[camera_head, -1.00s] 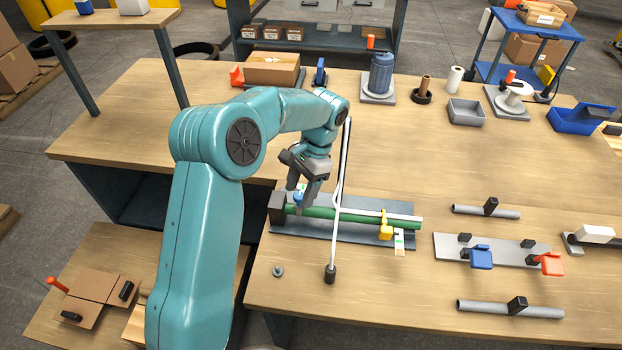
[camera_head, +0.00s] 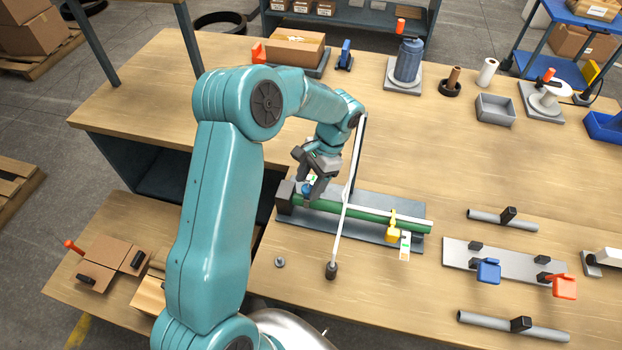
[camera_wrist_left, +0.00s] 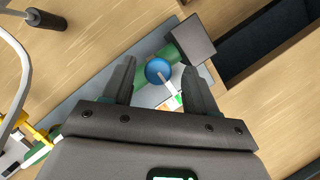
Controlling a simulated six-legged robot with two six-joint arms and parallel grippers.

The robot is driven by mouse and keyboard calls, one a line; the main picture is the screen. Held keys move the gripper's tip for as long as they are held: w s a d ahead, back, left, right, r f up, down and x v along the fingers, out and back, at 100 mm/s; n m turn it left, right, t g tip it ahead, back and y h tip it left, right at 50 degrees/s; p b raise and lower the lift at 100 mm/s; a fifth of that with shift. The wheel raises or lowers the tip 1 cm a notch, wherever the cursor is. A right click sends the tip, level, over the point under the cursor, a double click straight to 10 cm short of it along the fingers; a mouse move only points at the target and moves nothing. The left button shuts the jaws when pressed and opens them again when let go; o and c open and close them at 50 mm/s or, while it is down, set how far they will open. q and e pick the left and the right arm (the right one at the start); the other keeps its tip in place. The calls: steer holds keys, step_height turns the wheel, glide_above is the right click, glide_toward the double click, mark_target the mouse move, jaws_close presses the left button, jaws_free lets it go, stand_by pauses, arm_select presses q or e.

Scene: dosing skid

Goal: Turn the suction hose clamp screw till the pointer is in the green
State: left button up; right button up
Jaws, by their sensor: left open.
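A blue round screw knob (camera_wrist_left: 158,70) sits on a green hose (camera_head: 355,213), near the dark end block (camera_head: 285,197). In the wrist view a pale pointer (camera_wrist_left: 171,87) runs from the knob toward a white card (camera_wrist_left: 150,97) with small green and orange patches. My gripper partly covers the card, and I cannot tell which patch the pointer is on. My left gripper (camera_wrist_left: 158,76) is open, with its fingers on either side of the knob in this view; contact is not clear. In the head view the knob (camera_head: 307,188) is beside the left gripper's fingers (camera_head: 311,193).
A yellow clamp (camera_head: 392,232) with its own card (camera_head: 405,246) sits farther right on the hose. Blue (camera_head: 488,271) and orange (camera_head: 564,287) handled parts stand at right.

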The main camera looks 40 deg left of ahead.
arm_select(q)
steer(key=shift+s+f, duration=0.15)
steer(key=shift+f, duration=0.05)
steer(key=shift+d, duration=0.15)
steer(key=shift+w+f, duration=0.1)
steer(key=shift+w, duration=0.1)
steer(key=shift+c, duration=0.3)
steer(key=c, duration=1)
